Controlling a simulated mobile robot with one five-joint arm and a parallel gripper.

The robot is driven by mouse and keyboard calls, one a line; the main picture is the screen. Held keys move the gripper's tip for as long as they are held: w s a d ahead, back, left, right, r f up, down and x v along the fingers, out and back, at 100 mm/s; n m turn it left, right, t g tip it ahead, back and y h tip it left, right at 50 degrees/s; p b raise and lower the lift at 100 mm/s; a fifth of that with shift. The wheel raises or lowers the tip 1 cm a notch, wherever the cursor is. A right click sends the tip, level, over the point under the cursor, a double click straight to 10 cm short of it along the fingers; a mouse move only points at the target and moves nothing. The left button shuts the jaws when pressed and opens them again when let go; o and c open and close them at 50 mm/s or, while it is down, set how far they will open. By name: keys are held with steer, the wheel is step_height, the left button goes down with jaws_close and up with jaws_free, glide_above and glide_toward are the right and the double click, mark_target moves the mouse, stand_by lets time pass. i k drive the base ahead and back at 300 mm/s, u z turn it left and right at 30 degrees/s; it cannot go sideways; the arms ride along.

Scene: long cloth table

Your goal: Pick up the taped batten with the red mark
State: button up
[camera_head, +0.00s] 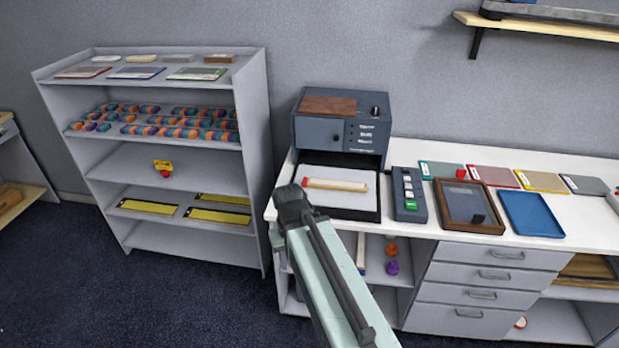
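A pale beige batten (335,185) with a narrow red mark near its left end and a reddish spot at its right end lies on the light bed (340,172) of the dark grey machine (342,128). It lies nearly crosswise, and nothing holds it. Whether it carries tape is too small to tell. My pale arm link rises from the bottom of the picture to a dark joint left of and below the batten. My gripper's fingers do not show.
A button box (408,195) stands right of the bed, then a brown-framed tray (468,207) and a blue tray (531,214). Several coloured flat pieces lie behind them. A shelf unit (257,165) stands left. Dark floor (60,270) is open at front left.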

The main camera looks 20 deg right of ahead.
mark_target(315, 183)
steer(key=u, duration=0.5)
steer(key=i, duration=1.1)
steer(key=u, duration=0.45)
steer(key=i, duration=0.65)
steer(key=z, duration=0.2)
